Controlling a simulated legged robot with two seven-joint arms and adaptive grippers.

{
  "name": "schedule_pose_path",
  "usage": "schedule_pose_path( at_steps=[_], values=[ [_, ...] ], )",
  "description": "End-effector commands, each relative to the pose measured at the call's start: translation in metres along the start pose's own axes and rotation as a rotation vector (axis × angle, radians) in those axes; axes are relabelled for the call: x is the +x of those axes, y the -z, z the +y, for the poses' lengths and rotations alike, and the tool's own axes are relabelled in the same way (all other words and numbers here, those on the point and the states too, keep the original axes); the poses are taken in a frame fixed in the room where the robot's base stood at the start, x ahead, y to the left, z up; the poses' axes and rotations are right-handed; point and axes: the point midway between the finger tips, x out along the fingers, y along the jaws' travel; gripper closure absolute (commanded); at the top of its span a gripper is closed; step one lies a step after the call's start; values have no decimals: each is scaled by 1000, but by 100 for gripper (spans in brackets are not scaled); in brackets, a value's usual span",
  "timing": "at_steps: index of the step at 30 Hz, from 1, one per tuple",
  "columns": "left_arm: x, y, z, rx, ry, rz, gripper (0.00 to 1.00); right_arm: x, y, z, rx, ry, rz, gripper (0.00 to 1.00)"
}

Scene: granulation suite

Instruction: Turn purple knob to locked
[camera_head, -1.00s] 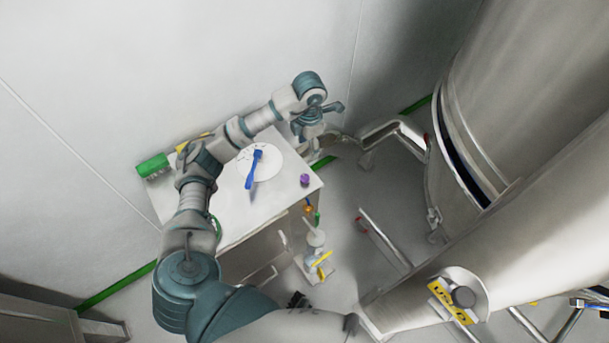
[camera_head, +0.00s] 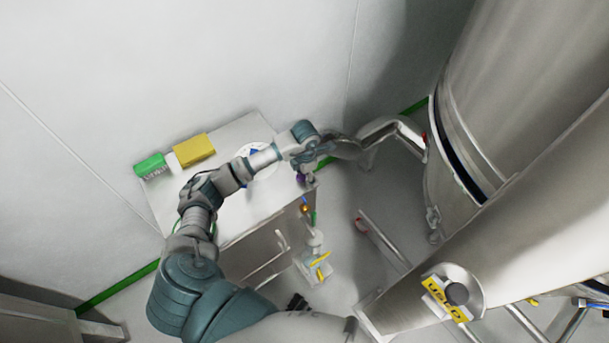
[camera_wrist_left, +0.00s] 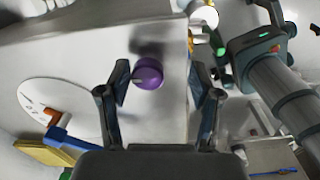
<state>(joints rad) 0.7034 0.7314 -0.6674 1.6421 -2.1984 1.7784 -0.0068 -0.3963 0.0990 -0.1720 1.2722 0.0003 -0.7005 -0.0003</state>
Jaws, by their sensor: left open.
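The purple knob (camera_head: 300,178) sits at the right end of the white cabinet top, partly hidden by my left gripper in the head view. In the left wrist view the knob (camera_wrist_left: 149,73) is round, with a dark grey patch over its upper side. My left gripper (camera_head: 307,163) is over that end of the cabinet. In the left wrist view its two fingers (camera_wrist_left: 160,82) are spread, with the knob between them in the picture, closer to the left finger. I see no clear contact. My right gripper cannot be made out.
The white cabinet (camera_head: 240,215) also holds a yellow box (camera_head: 195,150), a green item (camera_head: 150,165) and a white disc with a blue tool (camera_wrist_left: 60,138). An orange part (camera_head: 305,208) is on its right side. Steel pipes and a large vessel (camera_head: 520,90) stand right.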

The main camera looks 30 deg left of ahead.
Motion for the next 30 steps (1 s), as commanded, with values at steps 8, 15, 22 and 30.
schedule_pose_path(
  at_steps=[8,15,22,30],
  values=[
    [4,5,7,-1,11,-5,45,-1,2,3,4,-4,6,60],
    [2,2,4,-5,-1,2,97,-1,4,-15,5,19,9,60],
    [1,0,4,-5,-1,-2,98,0,0,-10,4,13,1,60],
    [0,0,4,-2,3,-10,98,0,-3,6,3,-8,-2,60]
  ],
)
